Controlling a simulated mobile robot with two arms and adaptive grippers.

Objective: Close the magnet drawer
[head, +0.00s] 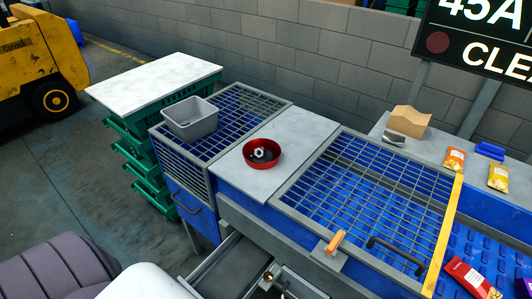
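An open drawer (222,268) shows at the bottom centre, below the blue and grey machine. It is pulled out toward me, with a dark grey inner surface and a light metal rim. Its near end is cut off by the frame's lower edge. A small brass-coloured round part (268,276) and dark parts show at its right side; I cannot tell what they belong to. A white rounded part and a dark ribbed part, seemingly of my own body, fill the lower left. Neither gripper can be made out in the head view.
A red bowl (262,153) with dark and white pieces stands on the grey counter (292,131) between two grates. A grey bin (190,118) sits on the left grate. Stacked green crates (146,160) stand left.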

